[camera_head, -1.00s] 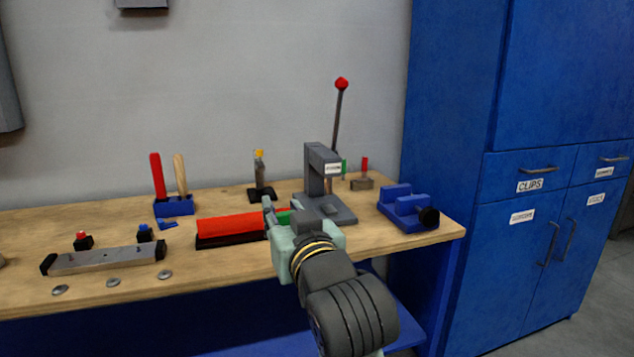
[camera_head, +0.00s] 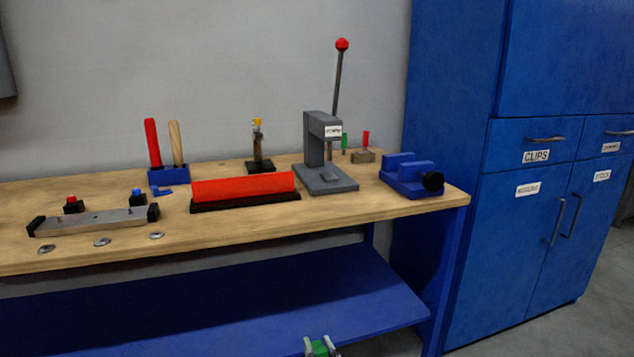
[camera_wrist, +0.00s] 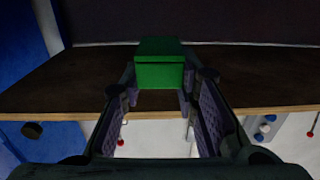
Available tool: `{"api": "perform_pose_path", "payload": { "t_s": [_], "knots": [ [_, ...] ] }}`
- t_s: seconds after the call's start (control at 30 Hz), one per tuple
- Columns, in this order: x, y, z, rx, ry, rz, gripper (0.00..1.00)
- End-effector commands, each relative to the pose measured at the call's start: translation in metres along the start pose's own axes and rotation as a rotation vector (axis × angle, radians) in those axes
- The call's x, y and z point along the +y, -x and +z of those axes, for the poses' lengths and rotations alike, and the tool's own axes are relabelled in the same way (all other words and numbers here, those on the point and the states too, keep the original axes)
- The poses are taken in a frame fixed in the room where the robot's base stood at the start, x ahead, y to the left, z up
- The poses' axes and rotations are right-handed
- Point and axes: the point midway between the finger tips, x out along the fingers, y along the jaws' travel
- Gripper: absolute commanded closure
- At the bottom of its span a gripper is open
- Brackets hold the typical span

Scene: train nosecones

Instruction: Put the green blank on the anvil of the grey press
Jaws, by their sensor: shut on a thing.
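The green blank (camera_head: 320,347) is held between the fingertips of my gripper (camera_head: 322,350) at the bottom edge of the head view, in front of and below the bench top. In the wrist view the green blank (camera_wrist: 160,70) sits between the tips of my gripper (camera_wrist: 163,85), shut on its sides. The grey press (camera_head: 314,140) stands on the bench, with a red-knobbed lever. Its anvil (camera_head: 332,178) is the small raised block on its base, under the head, and looks bare. My gripper is well apart from the press.
On the bench (camera_head: 260,225) stand a red block (camera_head: 243,187) left of the press, a blue vise (camera_head: 412,177) to its right, and a grey bar fixture (camera_head: 95,222) at far left. A blue lower shelf (camera_head: 230,305) lies under the bench top. Blue cabinets (camera_head: 530,240) stand at right.

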Motion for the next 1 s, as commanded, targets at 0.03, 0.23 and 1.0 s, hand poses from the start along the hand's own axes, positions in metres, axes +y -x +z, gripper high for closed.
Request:
{"api": "perform_pose_path", "payload": {
  "t_s": [0.03, 0.23, 1.0],
  "knots": [
    [0.001, 0.004, 0.026, -0.003, -0.014, 0.059, 0.95],
    [0.004, 0.015, 0.103, -0.007, -0.018, 0.32, 0.95],
    [-0.013, 0.018, 0.194, -0.001, -0.001, 0.661, 0.95]
  ]
}}
